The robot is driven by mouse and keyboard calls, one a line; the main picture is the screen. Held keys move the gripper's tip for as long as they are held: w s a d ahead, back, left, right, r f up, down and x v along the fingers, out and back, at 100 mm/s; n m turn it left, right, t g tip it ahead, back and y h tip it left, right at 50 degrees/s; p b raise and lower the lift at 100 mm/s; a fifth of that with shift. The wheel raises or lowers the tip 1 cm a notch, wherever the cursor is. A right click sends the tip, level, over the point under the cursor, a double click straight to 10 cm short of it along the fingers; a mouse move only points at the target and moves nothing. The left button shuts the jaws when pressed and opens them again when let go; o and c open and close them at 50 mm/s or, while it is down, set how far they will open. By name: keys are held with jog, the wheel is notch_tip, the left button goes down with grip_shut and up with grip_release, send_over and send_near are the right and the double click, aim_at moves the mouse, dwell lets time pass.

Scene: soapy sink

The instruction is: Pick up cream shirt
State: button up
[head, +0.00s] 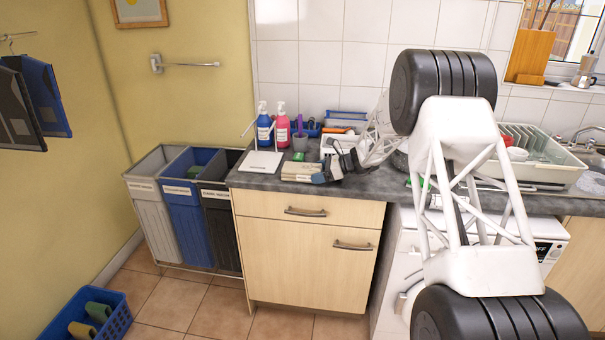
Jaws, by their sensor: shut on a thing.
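The cream shirt (298,171) looks like a small folded flat bundle at the front of the dark worktop (270,181). My gripper (323,173) is at its right end, low over the worktop. It is shut on the right edge of the shirt; the fingertips are small and partly hidden. I cannot tell whether the shirt is lifted clear of the worktop.
A white board (261,162), a blue bottle (264,126) and a pink bottle (282,127) stand left and behind. A grey cup (300,143) is behind the shirt. Sorting bins (186,222) stand left of the cabinet. A dish rack (535,168) is at right.

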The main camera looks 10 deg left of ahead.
aim_at(307, 167)
jog(key=shift+r, duration=0.2)
jog(key=shift+r, duration=0.55)
notch_tip(307, 167, up, 2)
jog(key=s+d, duration=0.2)
jog(key=s, duration=0.5)
jog(key=s+d+r, duration=0.1)
jog(key=s+d, duration=0.1)
jog(key=s, duration=0.6)
jog(key=shift+s+d+r, duration=0.15)
jog(key=shift+d+r, duration=0.05)
jog(key=shift+r, duration=0.05)
